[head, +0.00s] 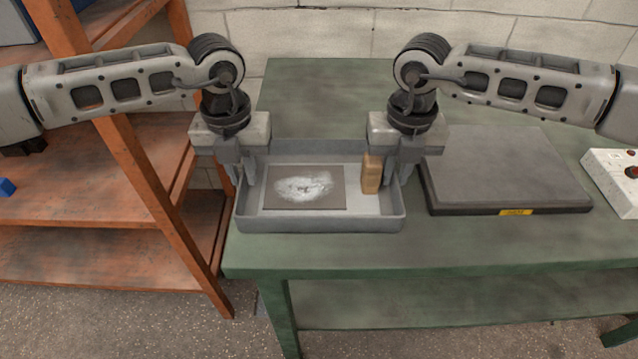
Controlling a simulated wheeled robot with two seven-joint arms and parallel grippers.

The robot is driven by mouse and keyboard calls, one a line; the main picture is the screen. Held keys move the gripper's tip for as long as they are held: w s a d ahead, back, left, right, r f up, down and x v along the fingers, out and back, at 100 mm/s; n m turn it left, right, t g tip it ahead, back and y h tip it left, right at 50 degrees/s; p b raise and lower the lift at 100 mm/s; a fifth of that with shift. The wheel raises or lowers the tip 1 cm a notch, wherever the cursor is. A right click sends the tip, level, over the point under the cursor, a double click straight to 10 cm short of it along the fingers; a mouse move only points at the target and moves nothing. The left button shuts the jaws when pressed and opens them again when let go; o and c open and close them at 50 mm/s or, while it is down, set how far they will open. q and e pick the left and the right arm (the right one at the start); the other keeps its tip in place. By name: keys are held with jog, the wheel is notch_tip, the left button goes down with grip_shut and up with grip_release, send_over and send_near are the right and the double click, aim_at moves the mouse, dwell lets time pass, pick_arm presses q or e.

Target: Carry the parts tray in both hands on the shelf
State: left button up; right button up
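The parts tray (320,224) is a shallow grey open tray, level, at the left part of the green bench. A flat grey-brown plate (305,188) with a whitish patch lies in it, and a small tan block (372,174) stands at its right side. My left gripper (243,178) is at the tray's left side wall, with its fingers pointing down on either side of the wall. My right gripper (398,176) is at the right side wall in the same way. Whether the fingers press on the walls is too small to tell. The tray's underside is hidden.
An orange shelf unit (110,250) with several levels stands left of the bench (450,252). A small blue block (6,187) lies on one level. A dark flat slab (505,170) with a yellow label lies close right of the tray. A white control box (610,178) is at the right edge.

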pick_arm(q)
jog(key=shift+f, duration=0.6)
pick_arm(e)
jog(key=shift+f, duration=0.6)
pick_arm(q)
grip_shut()
pick_arm(e)
grip_shut()
pick_arm(q)
jog(key=shift+r, duration=0.15)
pick_arm(e)
jog(key=shift+r, duration=0.1)
